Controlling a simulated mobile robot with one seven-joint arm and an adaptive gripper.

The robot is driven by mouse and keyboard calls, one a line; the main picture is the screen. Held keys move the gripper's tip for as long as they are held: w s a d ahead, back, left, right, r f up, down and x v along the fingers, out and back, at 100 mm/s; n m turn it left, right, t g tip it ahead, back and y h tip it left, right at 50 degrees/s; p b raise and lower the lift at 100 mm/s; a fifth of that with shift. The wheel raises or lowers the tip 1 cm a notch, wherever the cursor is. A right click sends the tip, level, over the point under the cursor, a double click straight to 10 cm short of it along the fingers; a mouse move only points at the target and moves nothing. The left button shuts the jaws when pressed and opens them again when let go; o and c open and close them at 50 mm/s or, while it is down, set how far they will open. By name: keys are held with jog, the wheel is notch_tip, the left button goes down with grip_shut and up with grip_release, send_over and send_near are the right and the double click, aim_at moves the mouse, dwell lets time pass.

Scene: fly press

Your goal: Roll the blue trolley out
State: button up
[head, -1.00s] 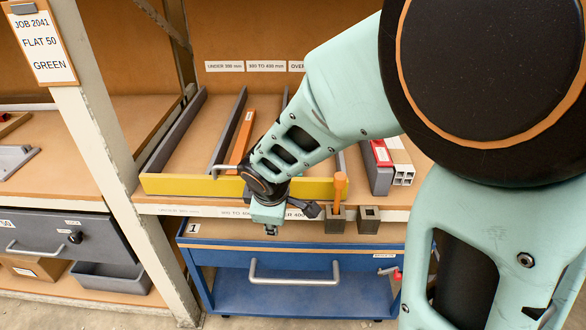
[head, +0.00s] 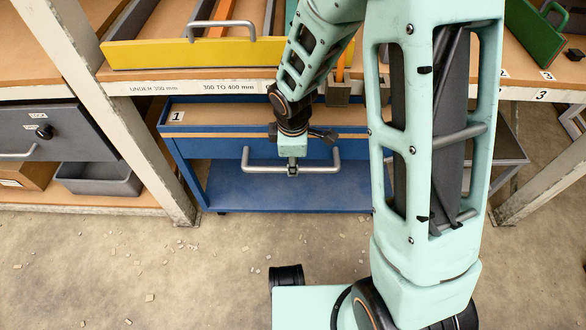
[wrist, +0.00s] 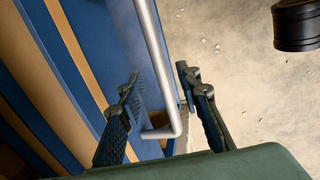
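The blue trolley (head: 190,142) stands under the workbench, with a card marked 1 at its upper left corner. Its grey bar handle (head: 325,169) runs across the front. My gripper (head: 292,168) points down at the middle of the handle. In the wrist view my gripper (wrist: 159,75) is open, with a finger on each side of the handle bar (wrist: 152,45). I see no clear grip on the bar. The blue trolley front (wrist: 115,40) is left of it. My arm hides the trolley's right part.
Bench posts stand left (head: 125,125) and right (head: 545,165) of the trolley. A yellow-fronted tray (head: 150,54) lies on the bench above. A grey bin (head: 98,180) sits at left. The floor (head: 130,260) in front is open, with small scraps.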

jog(key=shift+w+f+b, duration=0.2)
jog(key=shift+f+b, duration=0.1)
jog(key=shift+f, duration=0.65)
jog(key=shift+w+f+b, duration=0.15)
jog(key=shift+f+b, duration=0.1)
jog(key=shift+f, duration=0.7)
grip_shut()
